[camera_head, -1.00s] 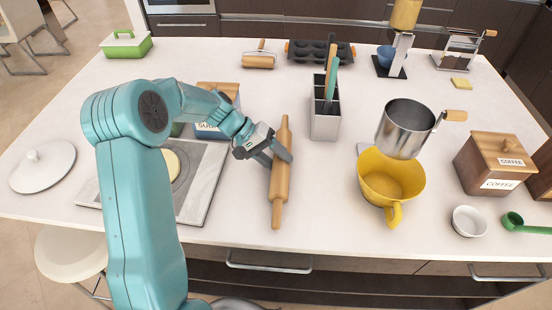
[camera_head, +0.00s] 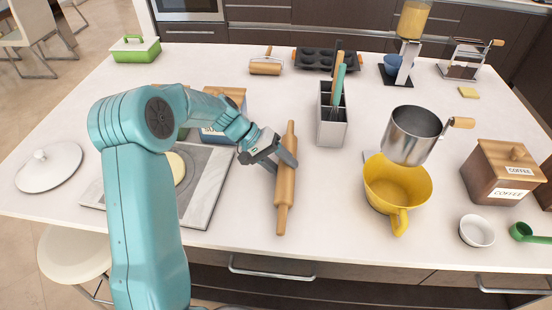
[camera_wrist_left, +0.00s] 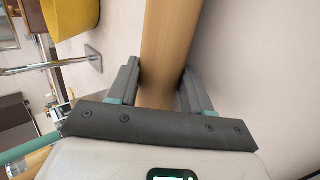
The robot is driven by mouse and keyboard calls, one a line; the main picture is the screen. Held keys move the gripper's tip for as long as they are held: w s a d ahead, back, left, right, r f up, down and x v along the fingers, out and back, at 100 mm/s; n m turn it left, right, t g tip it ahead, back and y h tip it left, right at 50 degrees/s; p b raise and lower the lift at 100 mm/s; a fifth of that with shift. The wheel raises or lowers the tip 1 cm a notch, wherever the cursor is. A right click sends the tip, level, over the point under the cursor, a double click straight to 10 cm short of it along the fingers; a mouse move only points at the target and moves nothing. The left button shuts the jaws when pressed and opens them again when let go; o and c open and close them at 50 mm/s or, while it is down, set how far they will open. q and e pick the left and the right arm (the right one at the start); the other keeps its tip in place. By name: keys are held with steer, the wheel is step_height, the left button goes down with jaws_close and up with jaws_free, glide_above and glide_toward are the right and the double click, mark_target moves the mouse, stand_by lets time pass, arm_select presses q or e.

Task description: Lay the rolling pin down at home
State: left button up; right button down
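The wooden rolling pin (camera_head: 285,193) is over the front middle of the white counter (camera_head: 330,205), its long axis pointing from the front edge towards the back. I cannot tell whether it rests on the counter or hangs just above it. My left gripper (camera_head: 285,160) reaches it from the left, at the middle of its body. In the left wrist view the pin (camera_wrist_left: 165,50) runs between the two fingers (camera_wrist_left: 160,92), which are close against its sides. My right gripper is not in view.
A pale board (camera_head: 213,190) with a round dough piece (camera_head: 176,167) lies left of the pin. A utensil holder (camera_head: 331,130) stands behind right. A yellow jug (camera_head: 398,187) and a metal sifter (camera_head: 412,137) are on the right. The counter just right of the pin is clear.

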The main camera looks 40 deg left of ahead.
arm_select(q)
steer(key=shift+s+a+f, duration=0.25)
steer(key=shift+s+f, duration=0.05)
steer(key=shift+f, duration=0.35)
steer(key=shift+o, duration=0.4)
steer(key=w+v, duration=0.1)
steer(key=v, duration=1.5)
steer(key=shift+r+b, duration=0.4)
steer(key=shift+r, duration=0.1)
steer(key=shift+s+d+r, duration=0.15)
steer(key=shift+r, duration=0.05)
